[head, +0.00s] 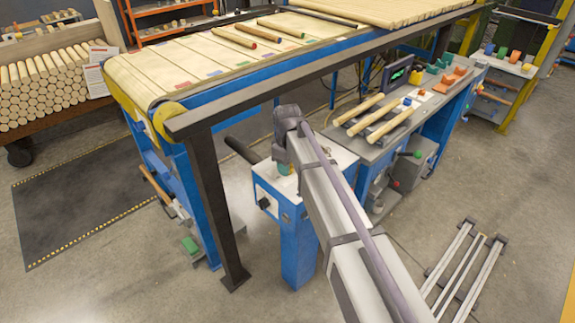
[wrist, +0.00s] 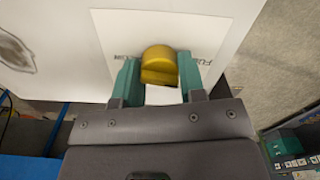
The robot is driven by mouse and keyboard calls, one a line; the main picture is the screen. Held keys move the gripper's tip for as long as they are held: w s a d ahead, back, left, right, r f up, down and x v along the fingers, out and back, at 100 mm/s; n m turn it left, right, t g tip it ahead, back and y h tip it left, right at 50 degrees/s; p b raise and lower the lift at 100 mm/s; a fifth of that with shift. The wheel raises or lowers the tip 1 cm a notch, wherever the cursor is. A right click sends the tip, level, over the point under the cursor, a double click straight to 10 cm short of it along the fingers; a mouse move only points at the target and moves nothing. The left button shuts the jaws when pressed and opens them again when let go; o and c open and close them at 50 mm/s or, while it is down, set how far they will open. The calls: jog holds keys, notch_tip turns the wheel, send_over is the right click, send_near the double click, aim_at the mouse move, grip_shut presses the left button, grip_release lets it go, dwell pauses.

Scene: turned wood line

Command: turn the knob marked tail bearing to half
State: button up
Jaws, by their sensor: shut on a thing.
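A yellow knob (wrist: 160,56) stands on a white panel (wrist: 125,35) in the wrist view. My gripper (wrist: 159,78) has its two teal fingers on either side of the knob and is shut on it. Dark print shows on the panel on both sides of the knob, partly hidden by the fingers and knob, so I cannot read its full marking or the knob's setting. In the head view my arm reaches down to a blue cabinet with a white top (head: 325,165); the knob is not clearly visible there.
A dark frame post (head: 215,190) and the conveyor (head: 215,55) stand left of and behind the cabinet. A grey workbench (head: 385,140) with several turned wood pieces is to its right. A rail-like rack (head: 460,265) lies on the floor at front right.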

jog(key=m, duration=0.4)
jog(key=shift+m, duration=0.3)
jog(key=m, duration=0.3)
jog(key=shift+m, duration=0.3)
jog(key=m, duration=0.3)
jog(key=shift+m, duration=2.1)
jog(key=o, duration=0.9)
